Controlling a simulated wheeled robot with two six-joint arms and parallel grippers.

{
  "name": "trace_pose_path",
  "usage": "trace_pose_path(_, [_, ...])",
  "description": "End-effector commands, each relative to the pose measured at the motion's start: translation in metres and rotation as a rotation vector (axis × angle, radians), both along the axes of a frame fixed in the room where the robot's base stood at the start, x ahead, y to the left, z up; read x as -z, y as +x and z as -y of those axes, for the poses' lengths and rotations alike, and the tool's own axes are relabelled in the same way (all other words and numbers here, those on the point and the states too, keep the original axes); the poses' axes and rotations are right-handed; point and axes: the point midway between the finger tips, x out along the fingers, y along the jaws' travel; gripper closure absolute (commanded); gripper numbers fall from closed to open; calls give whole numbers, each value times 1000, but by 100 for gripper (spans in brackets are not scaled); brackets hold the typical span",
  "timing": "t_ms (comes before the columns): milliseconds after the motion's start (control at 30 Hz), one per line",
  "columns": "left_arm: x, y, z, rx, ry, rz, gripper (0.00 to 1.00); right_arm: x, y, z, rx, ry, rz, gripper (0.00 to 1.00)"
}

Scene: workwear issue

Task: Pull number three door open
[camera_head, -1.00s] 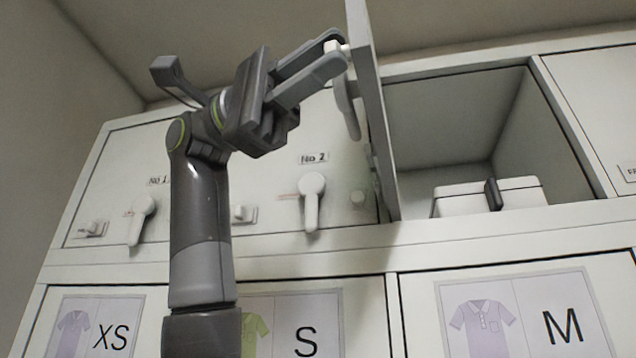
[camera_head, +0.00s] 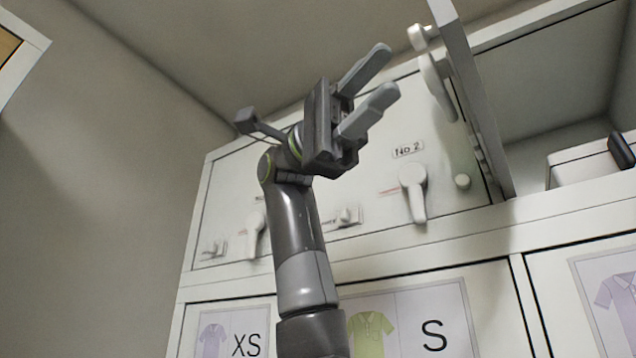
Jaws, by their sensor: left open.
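The third door (camera_head: 468,95) stands swung open toward me, seen nearly edge-on. Its number is not visible. A pale handle (camera_head: 437,88) and a small round knob (camera_head: 421,37) show on its outer face. The compartment (camera_head: 560,95) behind it is open. My left gripper (camera_head: 392,72) is open and empty, with its fingers pointing up and right. It is to the left of the door's knob and appears apart from it. My right gripper is not in view.
The No 2 door (camera_head: 456,154) is shut, with its lever handle (camera_head: 412,190) hanging down. Another shut door with a lever (camera_head: 254,232) is farther left. A white box (camera_head: 585,163) with a dark handle sits in the open compartment. Labelled XS and S fronts lie below.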

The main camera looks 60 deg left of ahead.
Motion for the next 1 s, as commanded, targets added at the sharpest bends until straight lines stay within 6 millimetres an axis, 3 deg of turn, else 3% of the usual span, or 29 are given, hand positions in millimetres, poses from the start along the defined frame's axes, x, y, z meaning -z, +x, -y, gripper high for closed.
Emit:
trace_pose_path(200, [-2,2,-57,-1,-3,-2,58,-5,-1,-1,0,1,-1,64])
trace_pose_path(500, [-2,5,-110,0,0,-1,58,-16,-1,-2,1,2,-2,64])
trace_pose_path(700, [0,6,-120,1,2,0,58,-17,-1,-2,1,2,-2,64])
trace_pose_path(1000, [0,6,-121,1,2,0,58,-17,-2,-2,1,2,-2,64])
